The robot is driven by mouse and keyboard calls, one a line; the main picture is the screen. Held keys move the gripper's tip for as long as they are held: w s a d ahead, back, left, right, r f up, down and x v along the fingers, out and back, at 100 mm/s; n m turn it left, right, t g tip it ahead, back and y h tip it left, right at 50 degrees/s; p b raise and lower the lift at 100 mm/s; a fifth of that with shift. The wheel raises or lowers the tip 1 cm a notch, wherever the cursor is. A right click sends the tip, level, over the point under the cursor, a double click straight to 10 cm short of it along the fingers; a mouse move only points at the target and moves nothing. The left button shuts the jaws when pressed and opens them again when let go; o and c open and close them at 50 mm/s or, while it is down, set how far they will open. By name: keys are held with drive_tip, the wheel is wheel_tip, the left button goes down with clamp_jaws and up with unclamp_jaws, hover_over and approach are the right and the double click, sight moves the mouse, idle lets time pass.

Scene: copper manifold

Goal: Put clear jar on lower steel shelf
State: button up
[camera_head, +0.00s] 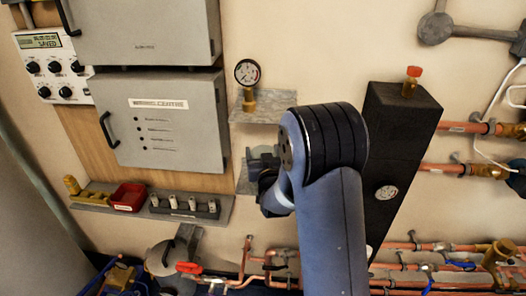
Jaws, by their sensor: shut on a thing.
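My gripper (262,162) is partly in view behind my blue arm, in front of the wall. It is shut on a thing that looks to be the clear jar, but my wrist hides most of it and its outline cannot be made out. The lower steel shelf (244,182) shows as a grey strip just left of and below my gripper. My arm covers its right part. Whether the jar touches the shelf cannot be told.
An upper steel shelf (275,105) holds a pressure gauge (248,73). A grey ledge (224,210) at left holds a red bin (128,197). Copper pipes (420,247) run below.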

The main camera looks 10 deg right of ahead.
drive_tip(key=shift+f+b, duration=0.25)
drive_tip(key=shift+b, duration=0.1)
drive_tip(key=o, duration=1.7)
drive_tip(key=shift+r, duration=0.1)
drive_tip(key=shift+r+p, duration=0.15)
drive_tip(key=shift+p, duration=0.25)
drive_tip(key=s+b, duration=0.1)
drive_tip(key=s, duration=0.3)
drive_tip(key=s+b, duration=0.1)
drive_tip(key=s, duration=0.3)
drive_tip(key=s+b, duration=0.1)
drive_tip(key=s, duration=0.3)
drive_tip(key=shift+a, duration=0.3)
